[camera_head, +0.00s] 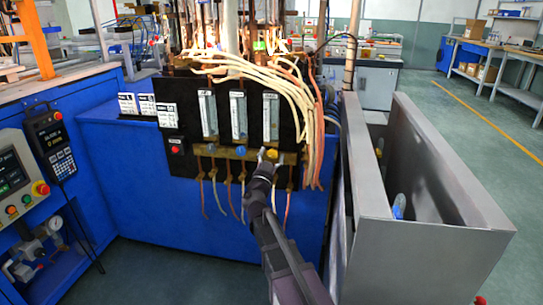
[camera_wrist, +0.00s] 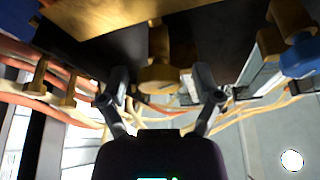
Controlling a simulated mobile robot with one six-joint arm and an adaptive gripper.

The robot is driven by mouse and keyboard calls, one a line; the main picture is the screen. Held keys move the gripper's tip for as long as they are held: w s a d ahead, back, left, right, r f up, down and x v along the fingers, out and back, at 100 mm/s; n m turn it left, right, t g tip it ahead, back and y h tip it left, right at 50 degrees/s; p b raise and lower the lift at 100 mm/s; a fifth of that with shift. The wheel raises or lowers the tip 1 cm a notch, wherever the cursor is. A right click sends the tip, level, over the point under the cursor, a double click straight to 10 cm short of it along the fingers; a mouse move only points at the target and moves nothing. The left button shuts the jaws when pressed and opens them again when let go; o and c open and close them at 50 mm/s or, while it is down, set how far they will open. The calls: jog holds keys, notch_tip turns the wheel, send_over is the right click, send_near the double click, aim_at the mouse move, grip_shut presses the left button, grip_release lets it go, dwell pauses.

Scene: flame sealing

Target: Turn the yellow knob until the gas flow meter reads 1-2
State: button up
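The yellow knob (camera_head: 272,155) sits at the foot of the rightmost flow meter (camera_head: 270,117) on the black panel. My gripper (camera_head: 264,157) is up at this knob, partly covering it. In the wrist view the yellow knob (camera_wrist: 158,78) lies between the two fingers of my gripper (camera_wrist: 160,84). The fingers are apart, with a small gap visible on each side of the knob. The flow meter is a clear upright tube with a scale. Its reading is too small to tell.
Pale hoses (camera_head: 290,85) hang close by. A grey metal bin (camera_head: 425,245) stands right.

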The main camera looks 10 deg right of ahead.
jog(key=shift+d+n, duration=0.1)
jog(key=shift+n, duration=0.4)
